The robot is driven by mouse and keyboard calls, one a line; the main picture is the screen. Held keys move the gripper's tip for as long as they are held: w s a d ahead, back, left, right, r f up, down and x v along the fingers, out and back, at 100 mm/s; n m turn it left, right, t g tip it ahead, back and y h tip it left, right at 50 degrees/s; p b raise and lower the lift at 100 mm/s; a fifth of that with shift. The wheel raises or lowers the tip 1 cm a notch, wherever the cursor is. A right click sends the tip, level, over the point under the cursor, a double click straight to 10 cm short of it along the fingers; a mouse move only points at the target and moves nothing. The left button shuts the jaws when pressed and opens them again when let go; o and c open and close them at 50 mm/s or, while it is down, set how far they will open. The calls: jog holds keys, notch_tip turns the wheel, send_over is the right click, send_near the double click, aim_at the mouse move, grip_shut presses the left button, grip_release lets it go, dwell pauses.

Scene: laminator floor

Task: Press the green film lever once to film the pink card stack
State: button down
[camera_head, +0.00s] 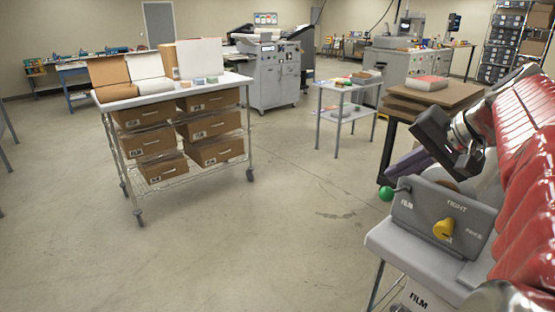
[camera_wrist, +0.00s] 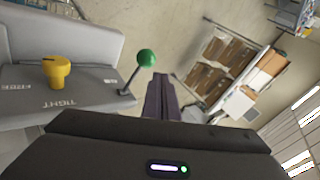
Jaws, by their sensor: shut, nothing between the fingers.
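The green film lever (camera_head: 386,194) is a green ball on a thin rod at the left side of a grey control panel marked FILM, TIGHT and FREE. It also shows in the wrist view (camera_wrist: 147,58), standing out past the panel's edge. My gripper (camera_head: 391,173) has its purple fingers together and empty, a little above the ball in the head view. In the wrist view the fingers (camera_wrist: 161,77) lie just right of the ball, with a small gap. Small card stacks (camera_head: 198,81) lie on the cart top; I cannot tell for certain which is pink.
A yellow knob (camera_head: 443,229) sits on the same panel, right of the lever. A wire cart (camera_head: 150,98) with film boxes stands at left. A brown table (camera_head: 437,97) stands behind my arm. The floor between cart and machine is clear.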

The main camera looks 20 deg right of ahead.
aim_at(392, 191)
jog(key=shift+f, duration=0.15)
dwell(0.5)
jog(key=shift+s+a+f, duration=0.1)
jog(key=shift+f, duration=0.15)
jog(key=shift+s+a+f, duration=0.1)
jog(key=shift+a+f, duration=0.05)
jog(key=shift+f, duration=0.4)
jog(key=shift+a+f, duration=0.15)
jog(key=shift+f, duration=0.4)
dwell(2.1)
jog(key=shift+r, duration=0.15)
dwell(0.4)
jog(key=shift+d+r, duration=0.2)
jog(key=shift+r, duration=0.5)
jog(key=shift+d+r, duration=0.2)
jog(key=shift+r, duration=0.5)
jog(key=shift+w+d+r, duration=0.15)
jog(key=shift+d+r, duration=0.05)
jog(key=shift+r, duration=0.6)
jog(key=shift+w+d+r, duration=0.1)
jog(key=shift+d+r, duration=0.15)
jog(key=shift+r, duration=0.55)
jog(key=shift+w+d+r, duration=0.15)
jog(key=shift+d+r, duration=0.05)
jog(key=shift+r, duration=0.6)
